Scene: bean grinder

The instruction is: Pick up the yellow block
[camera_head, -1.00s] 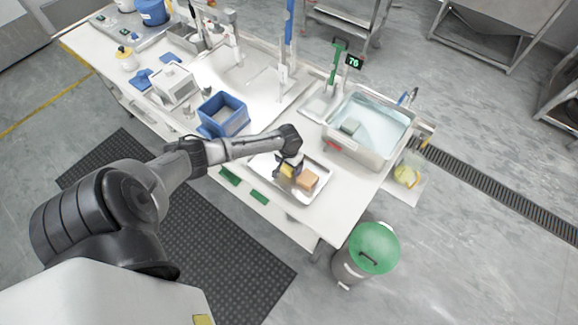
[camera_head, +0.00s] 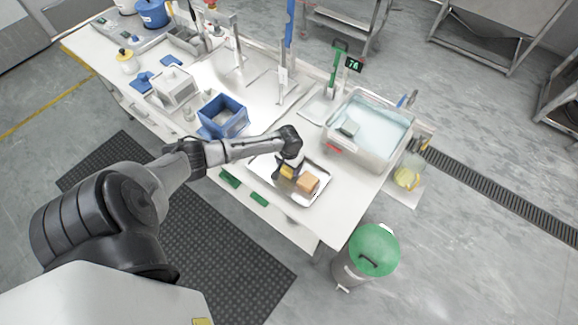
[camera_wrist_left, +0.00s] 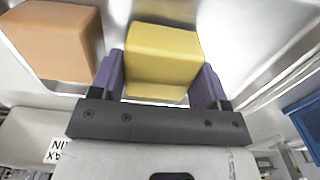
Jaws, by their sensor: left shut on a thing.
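The yellow block (camera_wrist_left: 163,55) sits between the two purple fingers of my left gripper (camera_wrist_left: 162,82) in the left wrist view, and the fingers are shut on it. In the head view the yellow block (camera_head: 287,171) shows as a small patch beside the dark left gripper (camera_head: 281,171), over the metal tray (camera_head: 311,198). I cannot tell whether the block touches the tray. An orange-brown block (camera_head: 308,183) lies on the tray just right of it and shows at the upper left of the left wrist view (camera_wrist_left: 55,40). My right gripper is not in view.
A blue open bin (camera_head: 222,116) stands on the white table behind my left arm. A bin with a green lid (camera_head: 374,250) stands on the floor near the table's corner.

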